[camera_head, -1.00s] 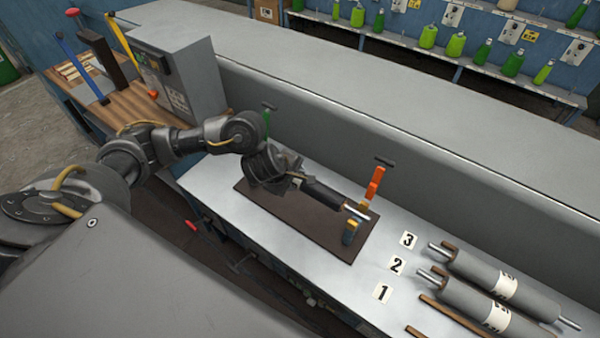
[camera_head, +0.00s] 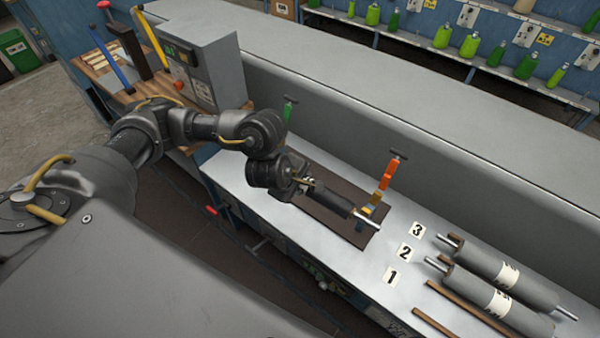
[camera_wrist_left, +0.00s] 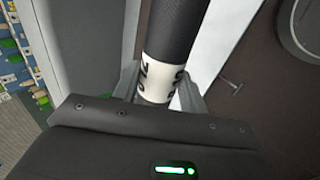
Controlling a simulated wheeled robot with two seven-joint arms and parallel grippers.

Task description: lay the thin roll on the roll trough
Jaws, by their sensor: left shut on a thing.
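My left gripper (camera_head: 310,188) is shut on the thin roll (camera_head: 335,203), a dark cylinder with a white label and a bare metal shaft end. In the left wrist view the roll (camera_wrist_left: 185,28) runs up between the two fingers, gripped at its label. In the head view the roll hangs over the brown board (camera_head: 325,218) on the grey bench; a gap beneath it is hard to judge. A yellow-topped support (camera_head: 374,208) stands by its shaft end. I cannot make out for certain which piece is the roll trough. My right gripper is not in view.
Green (camera_head: 289,112) and orange (camera_head: 386,172) upright clamps stand behind the board. Two thick grey rolls (camera_head: 535,293) lie at right by number cards 2 and 3 (camera_head: 417,230). By card 1 (camera_head: 391,276) are bare brown strips (camera_head: 433,325). A long wall (camera_head: 470,180) backs the bench.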

